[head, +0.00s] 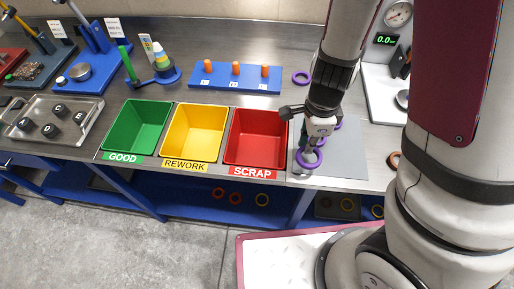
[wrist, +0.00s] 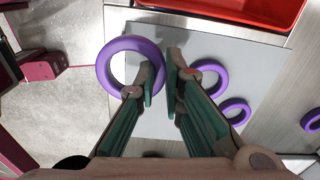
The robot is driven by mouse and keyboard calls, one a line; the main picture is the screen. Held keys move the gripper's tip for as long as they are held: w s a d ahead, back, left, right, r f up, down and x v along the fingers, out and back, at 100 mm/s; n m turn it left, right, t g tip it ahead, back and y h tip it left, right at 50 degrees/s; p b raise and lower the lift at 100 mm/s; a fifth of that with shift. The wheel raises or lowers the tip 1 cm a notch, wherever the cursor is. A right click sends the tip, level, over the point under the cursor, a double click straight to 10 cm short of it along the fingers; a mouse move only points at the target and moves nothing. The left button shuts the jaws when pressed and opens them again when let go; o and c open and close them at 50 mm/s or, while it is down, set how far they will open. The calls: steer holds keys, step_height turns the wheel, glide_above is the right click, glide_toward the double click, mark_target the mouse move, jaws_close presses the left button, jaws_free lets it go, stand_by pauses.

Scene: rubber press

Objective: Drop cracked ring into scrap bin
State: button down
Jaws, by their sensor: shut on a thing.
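My gripper (head: 306,150) is shut on a purple ring (head: 309,167), holding it by one side above the grey mat. In the wrist view the held ring (wrist: 104,66) hangs left of the fingertips (wrist: 162,76), its right side between them. No crack can be made out on it. The red SCRAP bin (head: 254,152) is just left of my gripper in the head view and looks empty. Its edge shows at the top of the wrist view (wrist: 240,16).
Two purple rings (wrist: 210,64), (wrist: 236,101) lie on the grey mat (head: 350,160). Another purple ring (head: 301,84) lies farther back on the bench. The yellow REWORK bin (head: 192,145) and green GOOD bin (head: 130,140) stand left of the red bin. A blue peg stand (head: 235,86) is behind them.

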steer(key=w+a+r+p, duration=0.1)
steer(key=w+a+p, duration=0.3)
steer(key=w+a, duration=0.65)
step_height(320, 180, down, 6)
steer(key=w+b, duration=0.1)
steer(key=b, duration=0.1)
steer(key=shift+d, duration=0.15)
steer(key=shift+w, duration=0.1)
steer(key=c, duration=1.6)
jaws_free()
step_height(320, 180, up, 12)
